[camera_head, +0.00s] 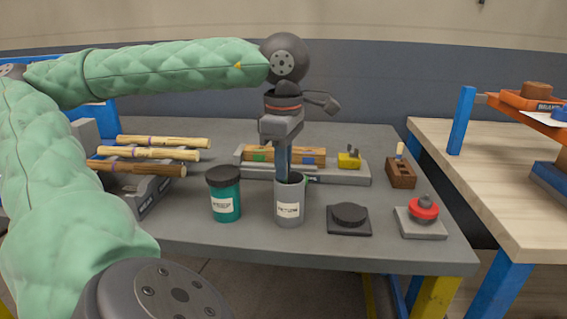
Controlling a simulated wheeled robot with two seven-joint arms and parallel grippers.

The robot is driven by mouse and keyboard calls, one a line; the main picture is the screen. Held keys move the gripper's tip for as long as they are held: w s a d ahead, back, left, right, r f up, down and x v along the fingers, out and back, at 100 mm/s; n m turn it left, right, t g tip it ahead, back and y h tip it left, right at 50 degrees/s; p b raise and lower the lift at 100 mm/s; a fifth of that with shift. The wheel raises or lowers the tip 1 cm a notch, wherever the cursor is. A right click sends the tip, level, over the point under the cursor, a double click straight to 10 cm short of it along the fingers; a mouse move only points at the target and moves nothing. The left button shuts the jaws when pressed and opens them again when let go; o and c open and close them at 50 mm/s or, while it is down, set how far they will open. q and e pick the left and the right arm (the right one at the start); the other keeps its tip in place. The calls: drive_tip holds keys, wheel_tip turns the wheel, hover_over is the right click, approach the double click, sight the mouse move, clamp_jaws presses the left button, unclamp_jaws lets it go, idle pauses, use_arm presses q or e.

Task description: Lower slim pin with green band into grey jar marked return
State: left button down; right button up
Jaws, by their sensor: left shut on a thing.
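The grey jar (289,207) stands near the front of the grey table, with a white label that seems to read return. My left gripper (287,171) points straight down over the jar's mouth, its fingertips at about the rim. It is shut on a slim thing, taken to be the pin, mostly hidden by the fingers and the jar wall. A bit of green shows at the jar's right rim; I cannot tell whether it is the pin's band. How deep the pin sits is hidden. My right gripper is not in view.
A teal jar with a dark lid (224,196) stands close left of the grey jar. A black pad (349,219) and a red button (424,208) are to the right. Behind is a grey tray (345,176) with wooden pieces. Turned rods (150,154) lie on a rack at left.

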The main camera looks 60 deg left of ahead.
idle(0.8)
use_arm(q)
drive_tip(key=c, duration=1.3)
unclamp_jaws()
drive_tip(key=shift+c, duration=0.2)
drive_tip(key=shift+r+p, duration=0.8)
drive_tip(key=shift+r, duration=3.05)
